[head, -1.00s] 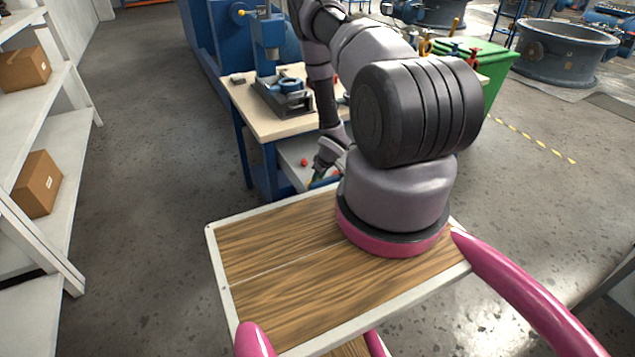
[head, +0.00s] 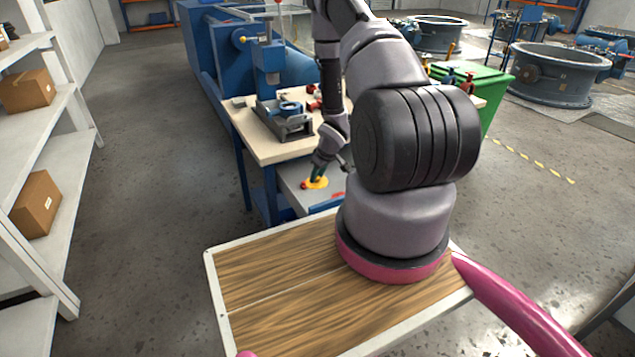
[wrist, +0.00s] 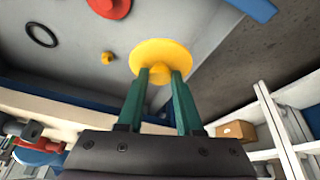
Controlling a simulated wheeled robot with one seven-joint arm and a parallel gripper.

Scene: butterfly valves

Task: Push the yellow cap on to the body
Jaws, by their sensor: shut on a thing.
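The yellow cap (wrist: 160,58) is a round disc with a short stem. In the wrist view my gripper (wrist: 160,78) has its two green fingers shut on that stem. In the head view the cap (head: 317,183) shows under my gripper (head: 318,172), over a grey surface in front of the workbench. I cannot tell whether the cap touches that surface. A round red part (wrist: 108,5) lies close by, cut off by the top edge in the wrist view. I cannot tell which part is the body.
A black ring (wrist: 42,35) and a small brass-coloured piece (wrist: 107,58) lie on the grey surface. The workbench (head: 268,150) behind holds a grey fixture (head: 285,122). Shelves with cartons (head: 36,204) stand at left; open floor lies between.

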